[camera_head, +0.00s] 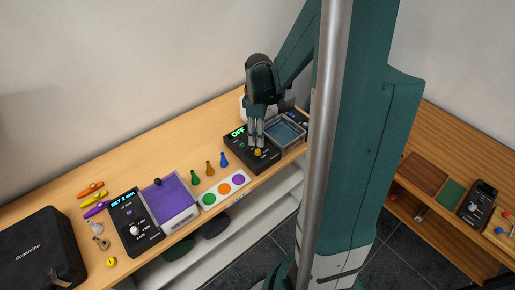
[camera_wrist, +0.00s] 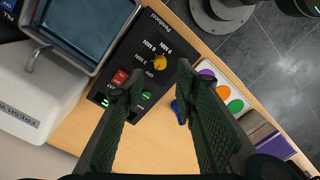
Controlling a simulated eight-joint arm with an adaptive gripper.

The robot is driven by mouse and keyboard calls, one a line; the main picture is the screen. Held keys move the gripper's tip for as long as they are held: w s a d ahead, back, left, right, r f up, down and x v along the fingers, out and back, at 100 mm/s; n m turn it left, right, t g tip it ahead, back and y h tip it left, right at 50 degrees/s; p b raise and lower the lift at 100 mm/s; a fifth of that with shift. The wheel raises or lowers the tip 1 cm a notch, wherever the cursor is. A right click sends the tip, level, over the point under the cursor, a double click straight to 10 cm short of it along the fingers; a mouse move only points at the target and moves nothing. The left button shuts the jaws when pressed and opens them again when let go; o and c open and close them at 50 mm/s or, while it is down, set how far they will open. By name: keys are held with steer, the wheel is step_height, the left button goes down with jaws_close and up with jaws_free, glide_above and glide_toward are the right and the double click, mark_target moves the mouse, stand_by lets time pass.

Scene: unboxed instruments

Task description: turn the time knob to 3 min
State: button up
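A black control box (camera_head: 262,161) stands on the wooden bench in the head view, with a lit green display reading OFF (camera_head: 238,132). Its yellow knob (camera_head: 257,152) also shows in the wrist view (camera_wrist: 158,62), with 3 MIN, 6 MIN, 9 MIN and OFF marks around it. I cannot make out clearly where the knob points. A red button (camera_wrist: 120,77) and a green button (camera_wrist: 146,95) are beside it. My gripper (camera_head: 256,145) is above this box, fingers down. In the wrist view my gripper (camera_wrist: 157,82) is open and empty, its fingertips apart with the knob just beyond them.
A metal-rimmed bath (camera_head: 284,132) adjoins the box. Small coloured bottles (camera_head: 210,168) and a white strip with coloured discs (camera_head: 223,189) lie nearby.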

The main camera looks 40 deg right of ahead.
mark_target(258, 150)
steer(key=shift+f, duration=0.15)
steer(key=shift+a+f, duration=0.1)
steer(key=shift+f, duration=3.65)
steer(key=shift+s, duration=0.1)
steer(key=c, duration=0.9)
